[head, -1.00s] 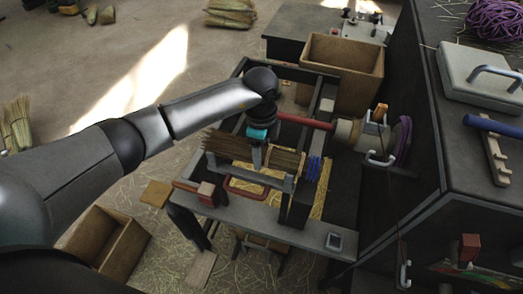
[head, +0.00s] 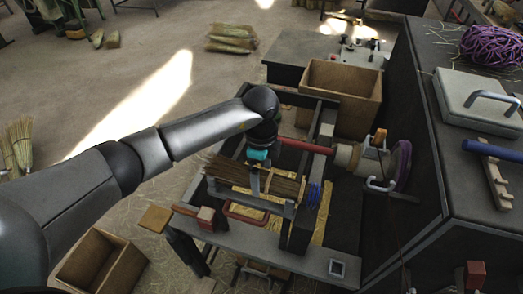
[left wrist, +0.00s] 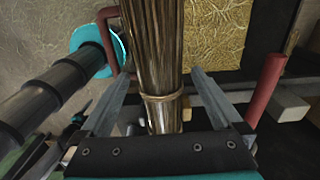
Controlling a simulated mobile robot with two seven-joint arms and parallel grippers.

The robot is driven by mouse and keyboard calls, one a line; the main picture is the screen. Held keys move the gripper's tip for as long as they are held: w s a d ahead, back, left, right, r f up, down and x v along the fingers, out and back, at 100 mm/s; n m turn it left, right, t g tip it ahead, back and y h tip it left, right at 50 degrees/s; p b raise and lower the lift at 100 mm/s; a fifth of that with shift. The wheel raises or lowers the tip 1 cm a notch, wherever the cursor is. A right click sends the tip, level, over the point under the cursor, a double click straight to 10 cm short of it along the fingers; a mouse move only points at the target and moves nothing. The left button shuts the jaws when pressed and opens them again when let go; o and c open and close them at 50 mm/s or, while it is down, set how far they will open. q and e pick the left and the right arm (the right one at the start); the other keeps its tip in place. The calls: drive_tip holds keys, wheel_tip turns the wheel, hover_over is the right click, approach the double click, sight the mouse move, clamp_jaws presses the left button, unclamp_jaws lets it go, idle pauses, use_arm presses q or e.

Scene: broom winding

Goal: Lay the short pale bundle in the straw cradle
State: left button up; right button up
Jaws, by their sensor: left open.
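The gripper is open, with visible gaps between the fingers and the bundle. The gripper hides the bundle's middle in the head view, so I cannot tell how fully it rests on the supports. My right gripper is not in view.
A red bar (head: 304,146) leads to a winding head (head: 348,156) at right. Blue bristles (head: 315,194) stand by the bundle's right end. An open wooden box (head: 345,82) is behind. Pale bundles (head: 232,38) lie on the floor. A dark cabinet (head: 425,125) bounds the right.

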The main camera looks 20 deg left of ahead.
use_arm(q)
wheel_tip(320, 180, up, 14)
drive_tip(key=shift+f+b, duration=0.15)
drive_tip(key=shift+b, duration=0.2)
